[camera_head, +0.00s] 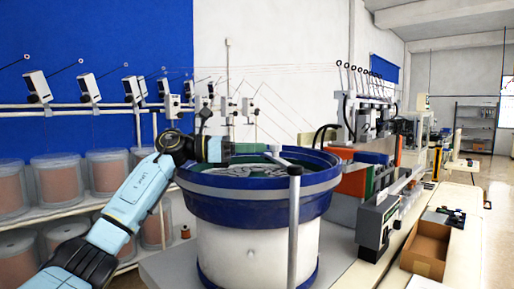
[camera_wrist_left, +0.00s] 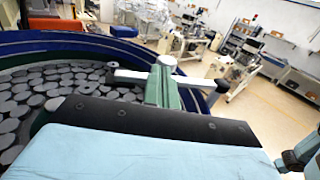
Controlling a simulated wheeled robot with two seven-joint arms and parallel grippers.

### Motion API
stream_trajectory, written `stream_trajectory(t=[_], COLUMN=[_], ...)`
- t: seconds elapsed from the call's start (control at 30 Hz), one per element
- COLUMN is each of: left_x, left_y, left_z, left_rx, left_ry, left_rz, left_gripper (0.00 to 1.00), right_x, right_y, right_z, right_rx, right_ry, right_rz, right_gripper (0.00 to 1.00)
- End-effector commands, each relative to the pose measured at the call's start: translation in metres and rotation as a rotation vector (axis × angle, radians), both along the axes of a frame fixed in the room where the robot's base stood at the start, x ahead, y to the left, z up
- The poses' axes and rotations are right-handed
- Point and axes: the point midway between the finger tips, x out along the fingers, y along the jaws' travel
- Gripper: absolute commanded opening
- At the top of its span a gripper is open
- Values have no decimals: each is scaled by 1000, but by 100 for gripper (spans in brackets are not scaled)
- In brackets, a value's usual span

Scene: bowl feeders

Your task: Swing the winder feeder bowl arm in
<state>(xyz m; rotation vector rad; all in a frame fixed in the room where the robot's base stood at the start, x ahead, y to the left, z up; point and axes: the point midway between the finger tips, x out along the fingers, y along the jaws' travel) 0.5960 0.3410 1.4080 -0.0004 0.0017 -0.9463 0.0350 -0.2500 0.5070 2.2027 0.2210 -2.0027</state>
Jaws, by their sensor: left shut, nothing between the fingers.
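The feeder bowl (camera_head: 255,190) has a blue rim over a white drum and holds many grey discs. Its swing arm (camera_head: 284,162) is a short grey bar running from a grey post (camera_head: 294,225) at the bowl's right front inward over the rim. A pale upright knob (camera_head: 274,149) stands on the arm. My left gripper (camera_head: 262,148), with green fingers, is shut and empty, reaching over the bowl with its tips by the knob. In the left wrist view, the fingers (camera_wrist_left: 163,90) meet the bar (camera_wrist_left: 130,77) and knob (camera_wrist_left: 167,60); contact is unclear. My right gripper is not in view.
Shelves of thread spools (camera_head: 57,178) stand on the left, with tensioners on a rail above. Machinery (camera_head: 370,215) and an open cardboard box (camera_head: 427,248) are on the bench at right. Open floor lies beyond at the far right.

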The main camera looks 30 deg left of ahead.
Motion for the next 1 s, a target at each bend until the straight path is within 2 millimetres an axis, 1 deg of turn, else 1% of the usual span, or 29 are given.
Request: stream_trajectory(t=[0.03,0.17,0.3,0.4,0.5,0.6,0.7,1.0], left_x=[-3,-14,-32,-43,-52,-58,-61,-63], left_y=[9,34,63,82,96,106,112,114], left_z=[1,2,0,0,1,2,2,3], left_rx=[0,0,-2,-2,-2,-3,-2,-2], left_ry=[0,-3,-2,-3,-3,-3,-4,-4], left_rz=[4,8,7,7,5,4,4,3], left_gripper=[0,0,0,0,0,0,0,0], right_x=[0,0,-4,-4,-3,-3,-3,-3], right_y=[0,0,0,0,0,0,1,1], right_z=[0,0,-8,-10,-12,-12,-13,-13], right_rx=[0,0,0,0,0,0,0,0], right_ry=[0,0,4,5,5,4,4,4], right_rz=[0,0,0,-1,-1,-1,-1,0], right_gripper=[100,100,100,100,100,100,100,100])
